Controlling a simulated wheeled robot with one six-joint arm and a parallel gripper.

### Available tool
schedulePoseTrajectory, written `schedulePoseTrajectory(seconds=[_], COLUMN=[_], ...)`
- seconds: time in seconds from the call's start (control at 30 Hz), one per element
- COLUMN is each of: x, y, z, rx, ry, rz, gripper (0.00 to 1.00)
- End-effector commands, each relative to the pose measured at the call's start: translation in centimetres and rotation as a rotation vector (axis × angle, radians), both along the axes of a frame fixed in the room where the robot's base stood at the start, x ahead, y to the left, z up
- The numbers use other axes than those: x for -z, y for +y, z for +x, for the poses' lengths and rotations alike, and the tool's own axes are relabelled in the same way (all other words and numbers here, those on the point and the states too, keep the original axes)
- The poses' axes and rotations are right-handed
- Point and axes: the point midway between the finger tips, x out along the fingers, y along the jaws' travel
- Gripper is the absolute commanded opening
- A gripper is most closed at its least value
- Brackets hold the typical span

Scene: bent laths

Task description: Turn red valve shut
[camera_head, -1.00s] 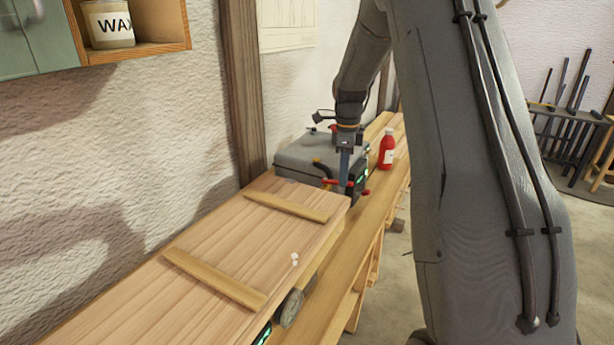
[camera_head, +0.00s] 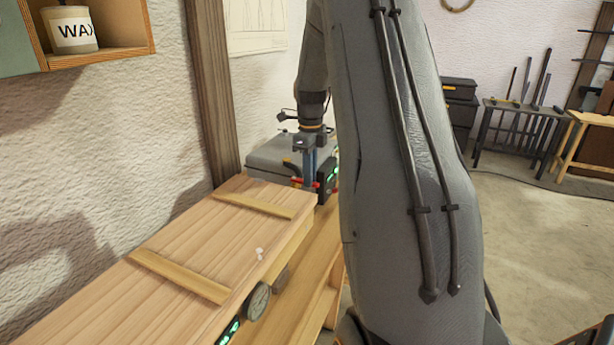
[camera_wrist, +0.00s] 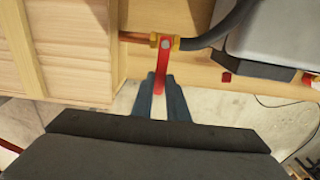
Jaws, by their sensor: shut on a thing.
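The red valve handle (camera_wrist: 164,64) shows in the wrist view. It is a lever on a brass fitting (camera_wrist: 164,42) between a copper pipe (camera_wrist: 137,37) and a black hose (camera_wrist: 220,28). It points down the picture, roughly crosswise to the pipe. My gripper (camera_wrist: 160,84) is shut on the lower part of this handle, with one finger at each side. In the head view my gripper (camera_head: 309,187) is in front of the grey box (camera_head: 275,154), low beside the end of the wooden chest; the valve is mostly hidden there.
The wooden chest (camera_head: 215,243) with two battens lies along the bench (camera_head: 290,300).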

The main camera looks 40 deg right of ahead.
Motion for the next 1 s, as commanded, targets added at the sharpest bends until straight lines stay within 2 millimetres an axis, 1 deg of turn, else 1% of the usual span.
schedulePoseTrajectory(seconds=[0.1, 0.13, 0.2, 0.23, 0.5, 0.6, 0.67, 0.9, 1.0], x=[-0.1, -0.1, -0.1, -0.1, -0.1, -0.5, -1.2, -5.0, -6.3], y=[-0.1, -0.1, 0.0, 0.0, 0.2, 0.2, 0.1, 0.1, 0.1], z=[-0.1, -0.1, -0.1, 0.0, 0.1, 0.1, 0.2, 0.1, 0.1], rx=[0.001, 0.001, 0.0, 0.0, -0.004, -0.004, -0.004, -0.002, -0.002], ry=[0.002, 0.002, 0.002, 0.001, 0.001, 0.0, -0.002, -0.002, -0.001], rz=[-0.001, -0.001, -0.001, 0.0, 0.0, -0.001, -0.001, -0.002, -0.002], gripper=[0.0, 0.17, 0.29, 0.33, 0.33, 0.33, 0.33, 0.33, 0.33])
